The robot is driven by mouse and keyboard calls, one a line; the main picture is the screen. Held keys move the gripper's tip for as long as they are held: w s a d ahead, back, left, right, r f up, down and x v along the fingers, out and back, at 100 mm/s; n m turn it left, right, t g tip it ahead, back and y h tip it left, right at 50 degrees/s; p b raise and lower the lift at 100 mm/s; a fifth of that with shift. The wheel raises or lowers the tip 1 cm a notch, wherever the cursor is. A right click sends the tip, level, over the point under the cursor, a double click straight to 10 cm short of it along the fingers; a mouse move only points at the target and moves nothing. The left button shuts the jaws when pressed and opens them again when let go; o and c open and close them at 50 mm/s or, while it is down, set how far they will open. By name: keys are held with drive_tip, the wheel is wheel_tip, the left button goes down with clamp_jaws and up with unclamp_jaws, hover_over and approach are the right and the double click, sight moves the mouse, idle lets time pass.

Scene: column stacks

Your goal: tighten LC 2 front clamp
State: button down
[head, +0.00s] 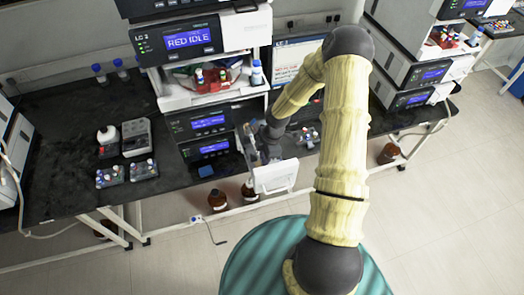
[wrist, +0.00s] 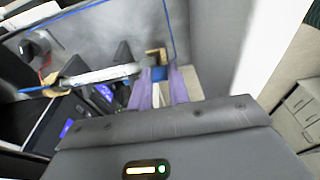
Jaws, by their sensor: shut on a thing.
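The LC 2 stack (head: 205,75) stands on the black bench with a blue screen reading RED IDLE. My gripper (head: 262,145) is low at its right front side, partly hidden by my arm and a white panel. In the wrist view my two purple fingers (wrist: 162,86) are shut on a small blue part (wrist: 151,72) at the right end of a silver bar (wrist: 100,77). A brass-coloured piece (wrist: 156,55) sits just beyond the fingertips. I cannot tell for sure whether the blue part belongs to the front clamp.
A brass fitting and blue tubing (wrist: 32,92) lie at the bar's left end. Blue-capped bottles (head: 99,73), vial racks (head: 143,169) and a grey device (head: 136,137) are on the bench at left. Brown bottles (head: 217,200) stand below. Another stack (head: 405,65) is at right.

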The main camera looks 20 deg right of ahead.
drive_tip(key=shift+w+d+y+p, duration=0.1)
drive_tip(key=shift+d+y+p, duration=0.3)
drive_tip(key=shift+y, duration=0.6)
drive_tip(key=shift+d, duration=0.15)
drive_tip(key=c, duration=1.3)
unclamp_jaws()
drive_tip(key=shift+f, duration=0.1)
drive_tip(key=shift+d, duration=0.1)
